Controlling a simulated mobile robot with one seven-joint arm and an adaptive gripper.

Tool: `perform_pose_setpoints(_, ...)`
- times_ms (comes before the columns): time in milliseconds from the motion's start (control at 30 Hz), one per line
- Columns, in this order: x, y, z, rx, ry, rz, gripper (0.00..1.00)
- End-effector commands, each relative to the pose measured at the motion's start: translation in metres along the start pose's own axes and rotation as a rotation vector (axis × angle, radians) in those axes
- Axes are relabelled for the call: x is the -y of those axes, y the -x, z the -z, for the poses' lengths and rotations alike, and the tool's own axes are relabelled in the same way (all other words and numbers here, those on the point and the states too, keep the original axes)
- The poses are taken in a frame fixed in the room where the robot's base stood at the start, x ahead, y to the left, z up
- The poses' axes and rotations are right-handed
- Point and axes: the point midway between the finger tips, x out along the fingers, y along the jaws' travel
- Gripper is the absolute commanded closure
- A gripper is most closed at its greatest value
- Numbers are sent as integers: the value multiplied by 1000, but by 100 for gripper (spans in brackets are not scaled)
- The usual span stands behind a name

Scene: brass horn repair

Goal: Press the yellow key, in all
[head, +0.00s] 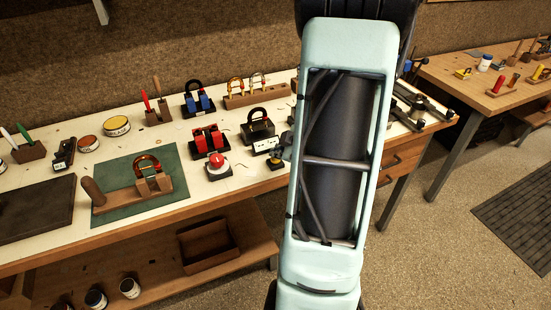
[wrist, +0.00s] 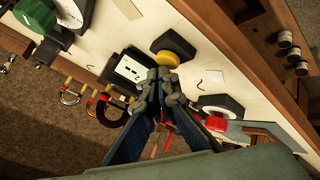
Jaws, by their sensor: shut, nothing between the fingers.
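The yellow key (wrist: 167,58) is a round yellow button on a black base (wrist: 180,44), near the table's front edge in the wrist view. In the head view the yellow key (head: 276,161) is small and partly hidden by my arm. My gripper (wrist: 161,76) is shut and empty, with its fingertips right at the yellow key and overlapping its lower edge in the wrist view. Whether they touch it or hover above cannot be told. In the head view my gripper (head: 285,148) shows only partly, left of my arm.
A white-faced box (head: 265,145) stands close behind the key; it also shows in the wrist view (wrist: 130,70). A red button (head: 217,161) on a black base sits to the left. Red-wound (head: 208,139) and black (head: 257,124) horseshoe pieces stand nearby. A green mat (head: 140,212) lies farther left.

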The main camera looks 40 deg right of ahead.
Motion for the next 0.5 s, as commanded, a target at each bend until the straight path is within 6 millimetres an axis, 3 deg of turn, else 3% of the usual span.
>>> perform_pose_setpoints(500,4,-5,-4,0,-1,1,100)
